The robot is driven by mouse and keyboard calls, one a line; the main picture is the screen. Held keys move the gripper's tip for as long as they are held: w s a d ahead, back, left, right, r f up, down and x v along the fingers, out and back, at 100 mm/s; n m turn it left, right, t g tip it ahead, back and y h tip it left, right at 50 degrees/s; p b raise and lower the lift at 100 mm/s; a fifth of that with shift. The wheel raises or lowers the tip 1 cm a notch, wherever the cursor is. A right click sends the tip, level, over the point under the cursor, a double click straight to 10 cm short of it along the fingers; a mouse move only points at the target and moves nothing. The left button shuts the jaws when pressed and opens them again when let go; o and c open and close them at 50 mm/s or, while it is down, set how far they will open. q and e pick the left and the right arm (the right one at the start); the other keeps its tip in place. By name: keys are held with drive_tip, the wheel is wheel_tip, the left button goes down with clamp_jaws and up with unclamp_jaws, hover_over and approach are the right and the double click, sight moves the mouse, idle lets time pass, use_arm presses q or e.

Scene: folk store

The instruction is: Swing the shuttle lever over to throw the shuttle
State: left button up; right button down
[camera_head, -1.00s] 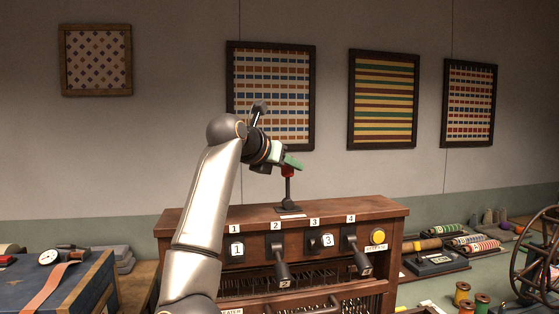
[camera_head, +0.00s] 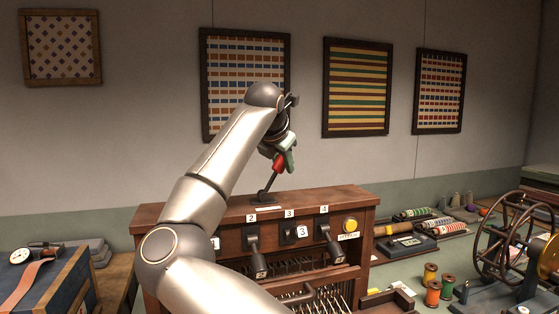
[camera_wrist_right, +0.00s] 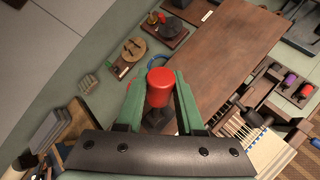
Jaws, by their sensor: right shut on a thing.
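The shuttle lever (camera_head: 272,180) stands on top of the wooden loom cabinet (camera_head: 330,193). It has a dark stem and a red knob, and it tilts with its knob to the right of its base in the head view. My right gripper (camera_head: 283,161) is shut on the red knob. In the wrist view the red knob (camera_wrist_right: 159,88) sits between the two green fingers of the right gripper (camera_wrist_right: 160,100). My left gripper is not in view.
The cabinet front has numbered levers (camera_head: 256,258) and a yellow button (camera_head: 351,224). A spoked wheel (camera_head: 512,240) and thread spools (camera_head: 432,292) stand at the right. A blue case (camera_head: 45,285) is at the left. Framed textiles hang on the wall behind.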

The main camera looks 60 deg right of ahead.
idle(0.4)
drive_tip(key=c, duration=0.5)
unclamp_jaws()
drive_tip(key=b+v, duration=0.1)
drive_tip(key=v, duration=1.1)
drive_tip(key=shift+s+a+r, duration=0.1)
drive_tip(key=shift+s+r, duration=0.05)
